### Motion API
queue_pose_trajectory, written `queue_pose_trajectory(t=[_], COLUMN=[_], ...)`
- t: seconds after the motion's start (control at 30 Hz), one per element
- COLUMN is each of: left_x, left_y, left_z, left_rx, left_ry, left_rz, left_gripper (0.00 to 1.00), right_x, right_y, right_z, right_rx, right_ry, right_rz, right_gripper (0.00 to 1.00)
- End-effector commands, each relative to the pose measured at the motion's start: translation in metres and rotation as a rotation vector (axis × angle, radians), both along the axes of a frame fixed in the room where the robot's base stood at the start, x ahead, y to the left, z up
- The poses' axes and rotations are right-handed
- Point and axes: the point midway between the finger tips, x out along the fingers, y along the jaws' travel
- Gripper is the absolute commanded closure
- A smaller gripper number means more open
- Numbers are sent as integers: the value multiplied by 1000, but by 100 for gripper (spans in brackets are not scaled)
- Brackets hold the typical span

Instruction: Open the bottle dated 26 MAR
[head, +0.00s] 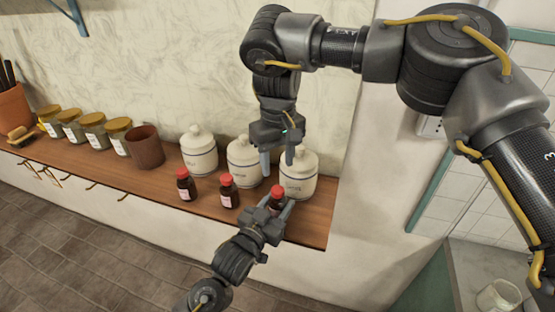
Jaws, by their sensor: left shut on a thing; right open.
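Three small dark bottles with red caps stand in a row on the wooden shelf: a left bottle (185,186), a middle bottle (228,192) and a right bottle (277,199). The left and middle ones show pale labels with writing too small to read, so I cannot tell which is dated 26 MAR. My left gripper (277,207) is shut on the right bottle from the front, hiding most of its body and label. Its red cap shows above the fingers. My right gripper (277,160) points down, open and empty, above and behind that bottle, near the white jars.
White lidded jars, a left one (199,155), a middle one (243,165) and a right one (299,178), stand behind the bottles. A brown pot (146,147) and several yellow-lidded jars (93,131) stand further left. The shelf (318,226) ends just right of the right jar.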

Motion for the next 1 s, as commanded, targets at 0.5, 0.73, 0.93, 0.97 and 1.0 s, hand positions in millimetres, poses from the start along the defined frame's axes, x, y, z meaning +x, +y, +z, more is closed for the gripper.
queue_pose_trajectory(t=[0.5,0.73,0.93,0.97,1.0], left_x=[0,0,0,0,0], left_y=[0,0,0,0,0], left_z=[0,0,0,0,0], left_rx=[0,0,0,0,0], left_ry=[0,0,1,1,1], left_rz=[0,0,0,0,0], left_gripper=[100,100,100,100,100], right_x=[0,0,0,0,1], right_y=[-1,-1,-1,-1,-1], right_z=[-24,-58,-76,-77,-79], right_rx=[-2,-1,-1,-2,-1], right_ry=[1,0,-3,-3,-4], right_rz=[-97,-96,-96,-96,-96], right_gripper=[53,53,53,53,53])
